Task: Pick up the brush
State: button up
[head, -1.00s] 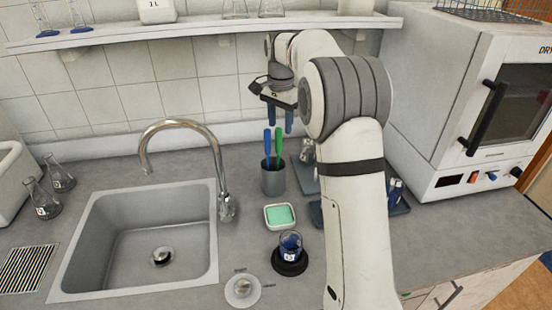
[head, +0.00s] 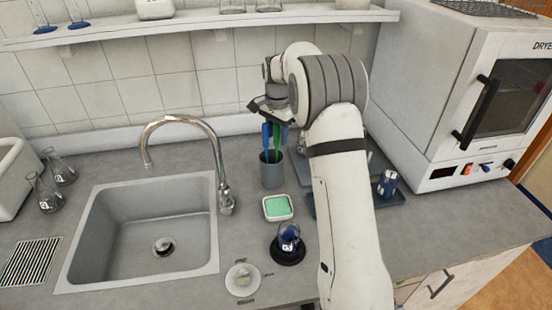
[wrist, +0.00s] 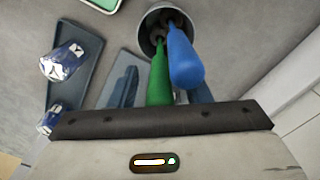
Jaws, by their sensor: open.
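Two long handles, one blue (head: 266,138) and one green (head: 277,140), stand upright in a grey cup (head: 272,174) right of the sink. The brush ends are hidden in the cup, so I cannot tell which handle is the brush. My gripper (head: 275,128) is open above the cup, its fingers beside the handle tops. In the wrist view, the green handle (wrist: 160,80) shows between my blue-grey fingers (wrist: 162,88). The blue handle (wrist: 184,58) overlaps the right finger. I cannot tell whether they touch.
A sink (head: 75,255) with a tall tap (head: 221,165) lies left of the cup. A shelf (head: 200,30) hangs above.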

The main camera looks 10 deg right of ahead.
grip_shut()
dwell(0.3)
